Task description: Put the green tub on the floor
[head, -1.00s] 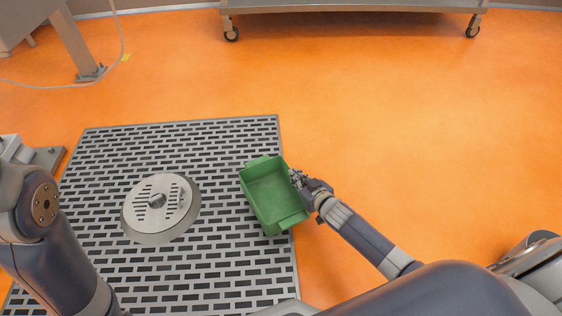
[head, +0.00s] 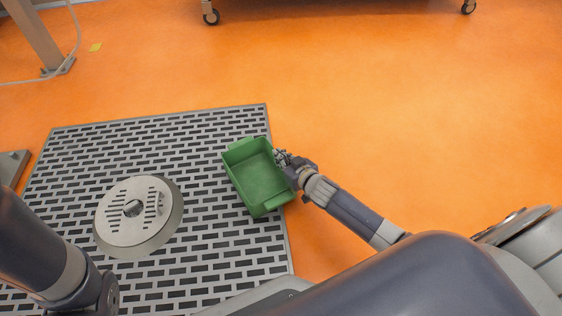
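The green tub (head: 258,180) is an open, empty rectangular bin with a lip at each short end. In the head view it shows over the right edge of the metal grate. My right gripper (head: 284,160) is at the tub's right long wall, with its fingers at the rim, and appears shut on that wall. I cannot tell whether the tub's bottom touches the grate or hangs above it. My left arm comes in at the lower left, and its gripper is out of the frame. The orange floor (head: 420,110) lies to the right of the tub.
A grey slotted floor grate (head: 120,150) with a round metal drain cover (head: 133,211) fills the left. Wheels of a cart (head: 210,17) show at the top. A metal leg (head: 40,40) and a hose stand at the upper left. The floor at centre right is clear.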

